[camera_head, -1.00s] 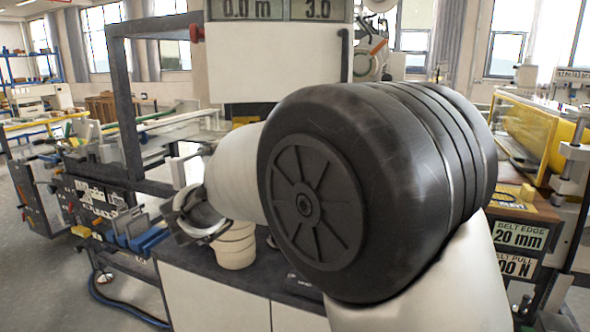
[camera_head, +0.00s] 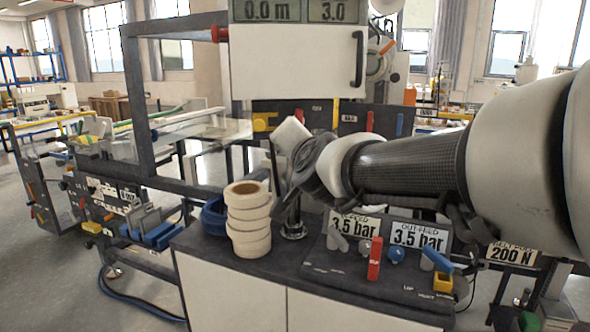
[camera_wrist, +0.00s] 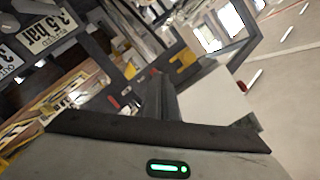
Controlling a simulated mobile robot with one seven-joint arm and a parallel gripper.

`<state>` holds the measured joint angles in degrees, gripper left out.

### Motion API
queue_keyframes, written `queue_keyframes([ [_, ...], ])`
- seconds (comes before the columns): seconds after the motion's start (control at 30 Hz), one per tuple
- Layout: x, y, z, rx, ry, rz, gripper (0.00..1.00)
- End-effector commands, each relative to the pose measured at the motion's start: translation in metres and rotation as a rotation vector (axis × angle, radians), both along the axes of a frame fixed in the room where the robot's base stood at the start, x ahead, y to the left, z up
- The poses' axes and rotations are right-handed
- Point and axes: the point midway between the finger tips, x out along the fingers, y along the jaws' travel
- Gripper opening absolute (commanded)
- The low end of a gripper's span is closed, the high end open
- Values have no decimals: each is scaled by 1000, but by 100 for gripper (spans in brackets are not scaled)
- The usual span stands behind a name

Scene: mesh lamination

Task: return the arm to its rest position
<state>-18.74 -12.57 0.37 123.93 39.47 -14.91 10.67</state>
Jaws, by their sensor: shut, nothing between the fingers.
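My arm reaches in from the right edge in the head view, held above the dark counter (camera_head: 215,245). My gripper (camera_head: 290,136) is at its far end, beyond the dark wrist joint, small and partly hidden by the wrist. In the wrist view, the dark fingers of my gripper (camera_wrist: 160,98) are together with nothing held. The gripper is apart from the stack of cream rolls (camera_head: 249,222), which stands to its lower left.
The counter carries a blue ring (camera_head: 214,216), pressure displays (camera_head: 355,231) and a red lever (camera_head: 374,258) below my forearm. A white cabinet with a dark handle (camera_head: 358,60) and a dark frame (camera_head: 135,105) stand behind. Open floor shows at the left.

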Motion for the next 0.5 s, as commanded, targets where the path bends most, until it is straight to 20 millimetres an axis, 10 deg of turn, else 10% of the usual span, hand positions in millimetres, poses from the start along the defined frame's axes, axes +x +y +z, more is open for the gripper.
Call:
queue_keyframes([
  [0.5,-262,-132,-178,-740,752,341,0],
])
